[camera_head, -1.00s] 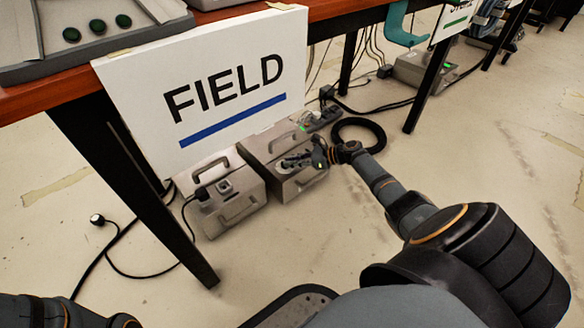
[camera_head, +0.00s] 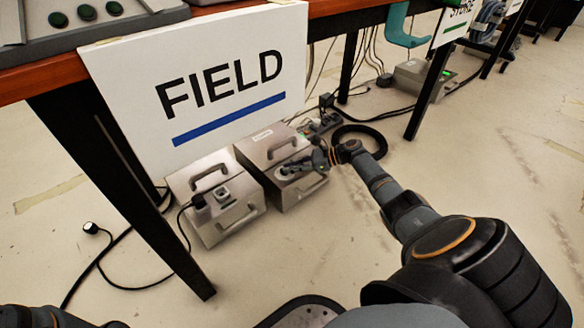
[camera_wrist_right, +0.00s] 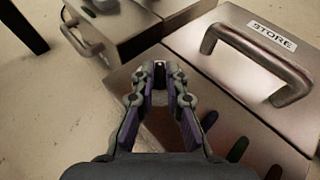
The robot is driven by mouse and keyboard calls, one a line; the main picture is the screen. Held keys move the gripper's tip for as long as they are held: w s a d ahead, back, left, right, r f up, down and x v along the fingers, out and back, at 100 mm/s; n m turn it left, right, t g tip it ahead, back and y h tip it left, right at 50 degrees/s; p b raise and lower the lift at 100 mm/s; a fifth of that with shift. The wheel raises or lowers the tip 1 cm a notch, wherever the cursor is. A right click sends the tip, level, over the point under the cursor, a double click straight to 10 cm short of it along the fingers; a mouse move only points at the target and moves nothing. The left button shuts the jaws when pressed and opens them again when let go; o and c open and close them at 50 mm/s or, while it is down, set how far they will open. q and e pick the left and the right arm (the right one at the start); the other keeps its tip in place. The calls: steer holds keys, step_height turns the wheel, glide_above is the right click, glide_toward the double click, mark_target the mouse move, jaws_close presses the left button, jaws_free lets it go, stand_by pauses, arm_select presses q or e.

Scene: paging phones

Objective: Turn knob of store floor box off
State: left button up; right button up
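The store floor box (camera_head: 262,146) is the right one of two grey metal boxes on the floor. The wrist view shows its top handle and a STORE label (camera_wrist_right: 272,36). My right gripper (camera_head: 292,169) is at the box's front upper part, pointing at its face. In the right wrist view its two fingers (camera_wrist_right: 161,72) converge with a narrow gap at the tips, over the box. The knob cannot be made out; it may be hidden by the fingers. Whether they touch anything is unclear. My left gripper is out of view.
A second grey box (camera_head: 212,183) with a plugged cable stands close on the left. A FIELD sign (camera_head: 205,85) hangs from the table edge above. A black table leg (camera_head: 150,215) stands at left. Cables and a black hose (camera_head: 378,136) lie behind. The floor at right is clear.

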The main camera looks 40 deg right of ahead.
steer(key=o, duration=0.4)
steer(key=shift+s+d, duration=0.2)
steer(key=shift+d, duration=0.1)
steer(key=v, duration=1.1)
steer(key=shift+r, duration=0.25)
